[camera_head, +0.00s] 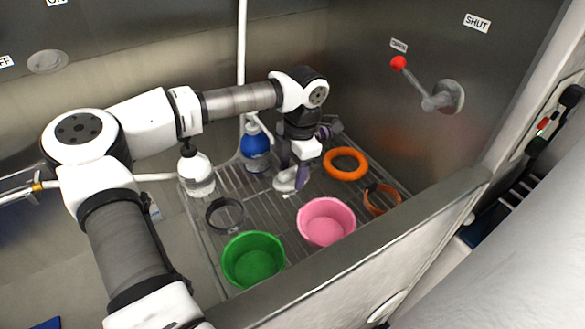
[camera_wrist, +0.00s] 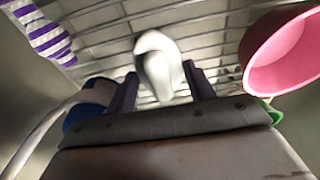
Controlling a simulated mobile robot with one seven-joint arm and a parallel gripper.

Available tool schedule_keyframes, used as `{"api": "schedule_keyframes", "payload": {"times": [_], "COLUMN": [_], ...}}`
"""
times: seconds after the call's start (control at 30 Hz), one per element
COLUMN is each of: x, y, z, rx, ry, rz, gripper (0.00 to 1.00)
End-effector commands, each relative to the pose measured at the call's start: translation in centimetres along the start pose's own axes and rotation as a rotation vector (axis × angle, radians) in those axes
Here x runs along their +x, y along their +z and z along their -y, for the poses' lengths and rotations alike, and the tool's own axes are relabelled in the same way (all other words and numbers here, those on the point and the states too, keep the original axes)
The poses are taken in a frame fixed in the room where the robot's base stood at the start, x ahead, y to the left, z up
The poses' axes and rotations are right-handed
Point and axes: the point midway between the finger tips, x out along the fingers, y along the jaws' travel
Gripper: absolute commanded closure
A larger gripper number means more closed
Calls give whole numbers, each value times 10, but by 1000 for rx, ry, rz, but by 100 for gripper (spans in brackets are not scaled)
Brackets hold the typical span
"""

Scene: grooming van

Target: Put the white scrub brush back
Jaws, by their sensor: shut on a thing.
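The white scrub brush (camera_head: 285,181) is between the fingers of my gripper (camera_head: 292,176), low over the wire rack (camera_head: 280,212). The wrist view shows the white brush (camera_wrist: 158,65) between the two purple fingers of my gripper (camera_wrist: 162,88), with the rack behind it. My gripper is shut on it. The fingers and wrist hide part of the brush. I cannot tell whether the brush touches the rack.
A pink bowl (camera_head: 326,222), a green bowl (camera_head: 252,262), a black ring (camera_head: 225,202), an orange ring (camera_head: 346,152) and an orange-brown band (camera_head: 382,198) surround the gripper. A blue bottle (camera_head: 255,160) and a white pump bottle (camera_head: 196,180) stand behind left. Steel walls enclose the rack.

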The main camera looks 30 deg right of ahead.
Motion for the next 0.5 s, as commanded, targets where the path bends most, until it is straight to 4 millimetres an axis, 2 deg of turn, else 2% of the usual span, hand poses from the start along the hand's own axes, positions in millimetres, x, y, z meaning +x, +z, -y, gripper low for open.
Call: {"api": "schedule_keyframes", "payload": {"times": [0.03,0.2,0.5], "x": [1,1,-2], "y": [0,0,0], "z": [0,0,0], "rx": [0,0,0], "ry": [0,0,0], "rz": [0,0,0], "gripper": [44,25,25]}}
